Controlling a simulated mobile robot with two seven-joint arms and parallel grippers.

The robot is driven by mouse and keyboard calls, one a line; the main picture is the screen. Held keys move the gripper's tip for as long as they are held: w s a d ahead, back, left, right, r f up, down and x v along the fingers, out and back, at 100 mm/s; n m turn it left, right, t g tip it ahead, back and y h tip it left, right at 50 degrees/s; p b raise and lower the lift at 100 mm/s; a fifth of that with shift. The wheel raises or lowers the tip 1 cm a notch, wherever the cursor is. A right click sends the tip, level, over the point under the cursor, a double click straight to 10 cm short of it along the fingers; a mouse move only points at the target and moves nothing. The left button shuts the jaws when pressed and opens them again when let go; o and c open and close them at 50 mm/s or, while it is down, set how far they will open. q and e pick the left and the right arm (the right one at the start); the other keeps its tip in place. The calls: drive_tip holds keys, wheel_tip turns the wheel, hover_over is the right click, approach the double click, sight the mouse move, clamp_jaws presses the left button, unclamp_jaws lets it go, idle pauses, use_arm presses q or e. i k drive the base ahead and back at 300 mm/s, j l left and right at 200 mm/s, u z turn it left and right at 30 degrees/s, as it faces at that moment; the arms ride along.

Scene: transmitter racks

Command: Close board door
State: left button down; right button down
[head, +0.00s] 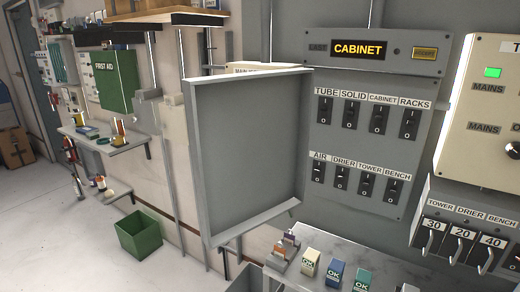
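The board door (245,150) is a grey, shallow, tray-like panel with a raised rim. It stands open at the left of the switch board (338,142), angled out from the wall, with its hollow inner face in view. The grey board carries two rows of black rocker switches, labelled TUBE, SOLID, CABINET, RACKS above and AIR, DRIER, TOWER, BENCH below. The board's face is uncovered. The door's hinge cannot be made out clearly. Neither of my grippers shows in the head view.
A CABINET sign panel (372,50) sits above the board. A shelf (330,245) with small OK-marked blocks (309,263) lies below. Breaker levers (462,240) and a cream MAINS box (490,95) are at right. A green bin (139,235) stands on the floor at left.

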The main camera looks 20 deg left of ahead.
sight(248, 133)
drive_tip(key=i+j+z, duration=0.15)
drive_tip(key=j+z, duration=0.25)
drive_tip(key=j, duration=0.6)
drive_tip(key=j+z, duration=0.4)
drive_tip(key=j, duration=0.65)
drive_tip(key=i+j+z, duration=0.2)
drive_tip(key=j+z, duration=0.15)
drive_tip(key=j, duration=0.3)
drive_tip(key=j+z, duration=0.2)
drive_tip(key=j, duration=0.15)
drive_tip(key=j+z, duration=0.15)
drive_tip(key=j, duration=0.3)
